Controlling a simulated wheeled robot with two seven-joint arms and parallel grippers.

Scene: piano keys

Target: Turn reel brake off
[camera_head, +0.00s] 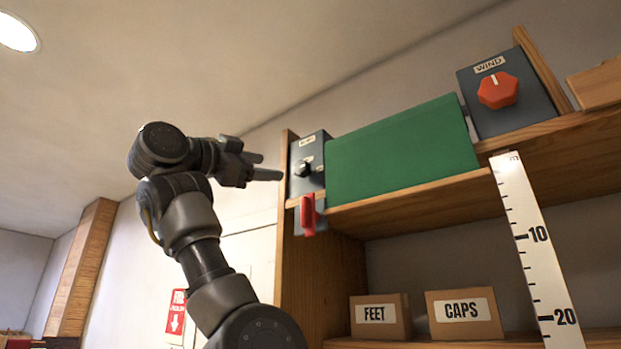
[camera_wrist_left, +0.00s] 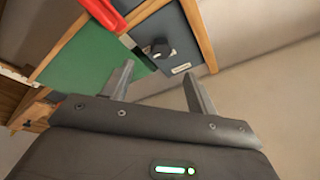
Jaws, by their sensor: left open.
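A small grey box (camera_head: 317,153) with a black knob (camera_head: 304,169) and a label too small to read stands at the shelf's left end. A red lever (camera_head: 308,214) hangs on a grey plate below it. I cannot tell from the labels which one is the reel brake. My left gripper (camera_head: 268,166) is open and empty, just left of the box, fingers pointing toward it. In the left wrist view the knob (camera_wrist_left: 160,48) lies beyond and between the open fingertips (camera_wrist_left: 158,73), apart from them. The red lever (camera_wrist_left: 103,13) is at the top. My right gripper is out of view.
A green panel (camera_head: 400,152) fills the shelf's middle. A grey box with a red WIND knob (camera_head: 497,90) stands to its right. A white ruler (camera_head: 533,245) hangs in front of the shelf. FEET (camera_head: 394,330) and CAPS (camera_head: 460,329) boxes sit below.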

